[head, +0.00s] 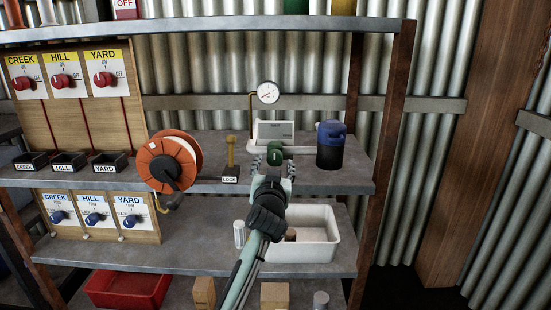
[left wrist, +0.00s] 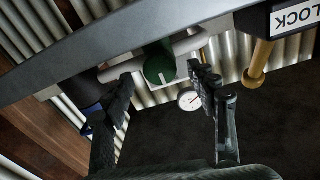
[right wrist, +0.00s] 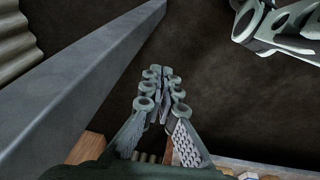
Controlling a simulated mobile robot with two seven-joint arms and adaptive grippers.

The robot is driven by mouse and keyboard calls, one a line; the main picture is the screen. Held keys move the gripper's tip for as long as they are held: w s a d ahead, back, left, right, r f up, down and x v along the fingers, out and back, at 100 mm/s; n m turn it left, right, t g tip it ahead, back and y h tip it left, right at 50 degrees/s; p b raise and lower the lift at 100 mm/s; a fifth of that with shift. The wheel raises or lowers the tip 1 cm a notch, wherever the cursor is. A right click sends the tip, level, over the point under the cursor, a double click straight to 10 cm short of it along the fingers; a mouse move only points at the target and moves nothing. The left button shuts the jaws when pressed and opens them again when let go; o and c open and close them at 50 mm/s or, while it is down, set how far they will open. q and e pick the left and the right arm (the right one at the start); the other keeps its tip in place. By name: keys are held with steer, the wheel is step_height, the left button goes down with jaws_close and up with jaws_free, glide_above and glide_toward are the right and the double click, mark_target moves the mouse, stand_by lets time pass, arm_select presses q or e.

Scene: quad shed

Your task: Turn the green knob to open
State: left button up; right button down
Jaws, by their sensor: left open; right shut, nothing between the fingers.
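The green knob (head: 275,154) sits on a pale pipe at the front of the middle shelf. In the left wrist view the knob (left wrist: 159,64) is round and dark green, with a pale mark on its face. My left gripper (head: 274,167) is open just in front of it; in the left wrist view its fingers (left wrist: 163,84) stand apart with the knob framed between and beyond their tips. I cannot tell whether a finger touches it. My right gripper (right wrist: 161,84) is shut and empty in the right wrist view, near a grey beam-like edge; it does not show in the head view.
A pressure gauge (head: 268,92) stands on the pipe behind the knob. A blue-topped dark jug (head: 331,145) is close on the right. A yellow lever by the LOCK label (head: 230,180) and an orange reel (head: 168,163) are left. A white tub (head: 318,220) is below.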

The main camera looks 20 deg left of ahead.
mark_target(274, 160)
arm_select(q)
steer(key=shift+x, duration=1.85)
steer(key=shift+f, duration=0.1)
steer(key=c, duration=1.2)
steer(key=shift+o, duration=0.2)
